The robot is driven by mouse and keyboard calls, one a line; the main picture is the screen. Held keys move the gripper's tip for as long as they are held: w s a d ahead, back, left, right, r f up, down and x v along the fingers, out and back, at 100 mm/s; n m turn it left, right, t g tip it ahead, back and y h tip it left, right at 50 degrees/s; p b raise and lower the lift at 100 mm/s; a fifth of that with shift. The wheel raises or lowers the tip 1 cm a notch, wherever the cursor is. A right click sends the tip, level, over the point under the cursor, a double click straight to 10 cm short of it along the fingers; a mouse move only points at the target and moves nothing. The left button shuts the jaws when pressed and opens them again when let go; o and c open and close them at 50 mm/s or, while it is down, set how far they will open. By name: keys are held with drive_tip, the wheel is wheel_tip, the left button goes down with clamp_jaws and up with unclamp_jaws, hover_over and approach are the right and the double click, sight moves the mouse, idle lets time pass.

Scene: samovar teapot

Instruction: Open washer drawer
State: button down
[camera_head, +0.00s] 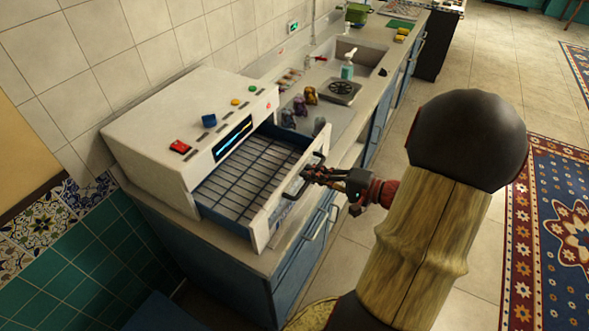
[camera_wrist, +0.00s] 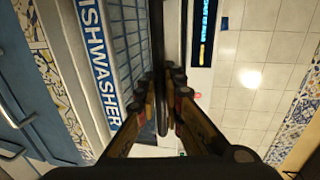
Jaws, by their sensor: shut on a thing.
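The washer (camera_head: 190,125) is a white countertop box with coloured buttons and a lit blue display. Its drawer (camera_head: 240,180) is pulled out toward the front, and the dark wire rack inside shows. The drawer front carries the word "DISHWASHER", which reads partly in the wrist view (camera_wrist: 103,65). A dark bar handle (camera_head: 296,181) is on the drawer front; it runs upright in the wrist view (camera_wrist: 157,40). My gripper (camera_head: 312,174) is at the drawer front, shut on the handle. In the wrist view its fingertips (camera_wrist: 162,82) close around the bar and hide part of it.
The counter (camera_head: 345,128) runs back past several small jars (camera_head: 310,95), a drain grate (camera_head: 341,88), a soap bottle (camera_head: 347,68) and a sink (camera_head: 362,55). Blue cabinets (camera_head: 305,245) stand below. Floor to the right is open, with a patterned rug (camera_head: 560,215).

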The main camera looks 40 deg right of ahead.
drive_tip(key=shift+f+v, duration=0.25)
drive_tip(key=shift+v, duration=0.9)
drive_tip(key=c, duration=2)
unclamp_jaws()
drive_tip(key=shift+o, duration=0.2)
drive_tip(key=v, duration=1.2)
drive_tip(key=shift+s+f, duration=0.1)
